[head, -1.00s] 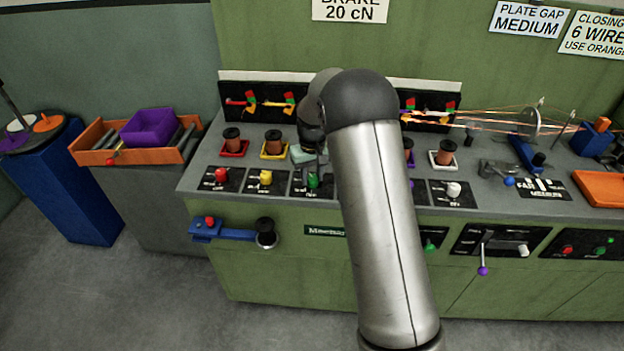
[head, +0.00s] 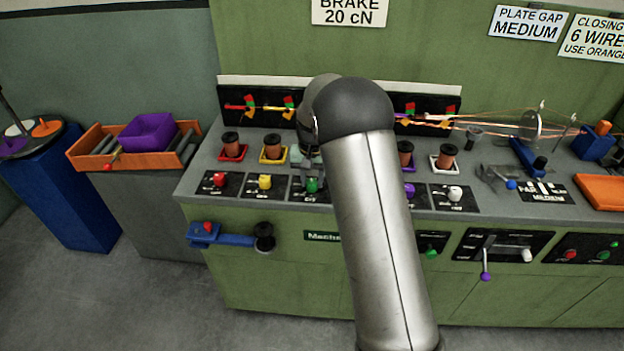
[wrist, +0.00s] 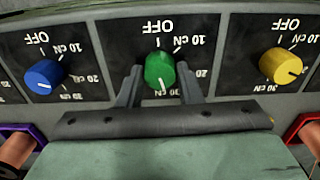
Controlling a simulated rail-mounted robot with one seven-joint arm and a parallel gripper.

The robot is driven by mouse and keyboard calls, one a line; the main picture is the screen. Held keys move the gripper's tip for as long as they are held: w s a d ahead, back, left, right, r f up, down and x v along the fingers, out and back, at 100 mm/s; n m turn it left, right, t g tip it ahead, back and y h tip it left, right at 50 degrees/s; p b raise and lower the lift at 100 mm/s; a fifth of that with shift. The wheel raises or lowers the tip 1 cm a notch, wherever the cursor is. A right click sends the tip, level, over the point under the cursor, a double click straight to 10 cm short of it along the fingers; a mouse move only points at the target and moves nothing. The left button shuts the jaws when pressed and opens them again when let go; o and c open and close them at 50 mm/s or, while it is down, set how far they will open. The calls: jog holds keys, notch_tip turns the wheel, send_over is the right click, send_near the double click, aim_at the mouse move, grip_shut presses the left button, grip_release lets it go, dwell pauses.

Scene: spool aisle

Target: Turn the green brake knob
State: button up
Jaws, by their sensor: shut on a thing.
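The green brake knob (wrist: 160,70) sits on its black dial plate in the wrist view, its white mark pointing down toward the 30 cN label. My gripper (wrist: 158,86) is shut on it, with one grey finger on each side. In the head view the green knob (head: 312,186) is on the sloped front of the green machine, third from the left. My gripper (head: 311,168) is just behind it there, partly hidden by my arm.
A blue knob (wrist: 43,76) and a yellow knob (wrist: 281,65) flank the green one. Spools stand behind the knobs, including one in a yellow tray (head: 273,159). A blue crank arm (head: 236,237) sticks out from the machine's front. Floor at the lower left is clear.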

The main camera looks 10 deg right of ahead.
aim_at(312, 181)
jog(key=o, duration=1)
notch_tip(312, 181, up, 18)
jog(key=shift+f+b, duration=0.25)
jog(key=shift+b, duration=0.35)
jog(key=s+f+n, duration=0.1)
jog(key=s+f, duration=0.1)
jog(key=s, duration=1)
jog(key=s+f+n, duration=0.1)
jog(key=s+f, duration=0.2)
jog(key=s, duration=0.9)
jog(key=s+a+f+n, duration=0.1)
jog(key=s+f, duration=0.1)
jog(key=s, duration=1)
jog(key=shift+s+f, duration=0.25)
jog(key=shift+f, duration=0.05)
